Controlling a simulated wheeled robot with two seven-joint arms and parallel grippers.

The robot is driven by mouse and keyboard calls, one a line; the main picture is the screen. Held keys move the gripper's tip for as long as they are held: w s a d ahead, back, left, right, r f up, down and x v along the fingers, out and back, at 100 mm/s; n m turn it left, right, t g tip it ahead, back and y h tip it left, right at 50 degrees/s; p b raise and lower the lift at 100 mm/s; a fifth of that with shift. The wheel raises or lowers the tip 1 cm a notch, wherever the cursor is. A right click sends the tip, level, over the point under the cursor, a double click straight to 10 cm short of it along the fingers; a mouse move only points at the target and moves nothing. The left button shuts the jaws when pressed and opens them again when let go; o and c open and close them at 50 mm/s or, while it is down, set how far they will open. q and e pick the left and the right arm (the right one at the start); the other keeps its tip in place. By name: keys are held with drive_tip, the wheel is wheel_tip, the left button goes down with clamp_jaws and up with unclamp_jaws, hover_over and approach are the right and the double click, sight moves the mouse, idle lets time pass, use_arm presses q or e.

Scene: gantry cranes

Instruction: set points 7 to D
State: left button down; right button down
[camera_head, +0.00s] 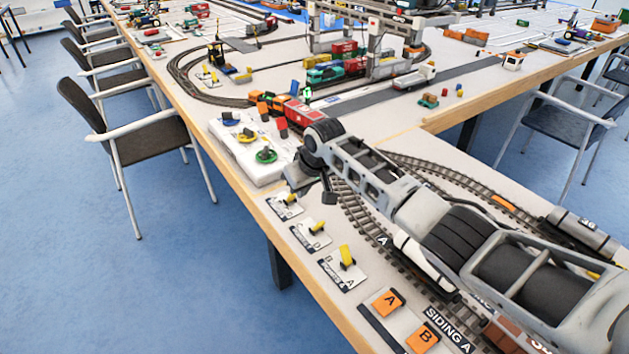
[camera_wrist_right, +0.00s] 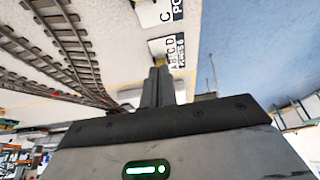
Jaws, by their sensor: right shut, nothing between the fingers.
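Three white points plates with yellow levers stand in a row along the table's left edge: a far one (camera_head: 284,207), a middle one (camera_head: 311,235) and a near one (camera_head: 342,271). Their numbers are too small to read surely in the head view. My right gripper (camera_head: 327,190) is shut and empty, just right of the far plate. In the right wrist view the shut fingertips (camera_wrist_right: 160,72) reach the edge of a lettered plate (camera_wrist_right: 168,48) and partly hide its yellow lever. Contact cannot be told. My left gripper is not in view.
A white box (camera_head: 243,153) with coloured knobs stands beyond the plates. Curved track (camera_head: 356,213) runs right of them, under my arm. Orange A (camera_head: 388,302) and B (camera_head: 423,337) tiles lie nearer. A red wagon (camera_head: 304,115) and other trains stand behind.

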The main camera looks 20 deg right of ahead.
drive_tip(key=s+d+r, duration=0.2)
drive_tip(key=s+r, duration=0.4)
drive_tip(key=s, duration=0.1)
drive_tip(key=shift+d+r+p, duration=0.3)
drive_tip(key=shift+d+p, duration=0.05)
drive_tip(key=shift+s, duration=0.1)
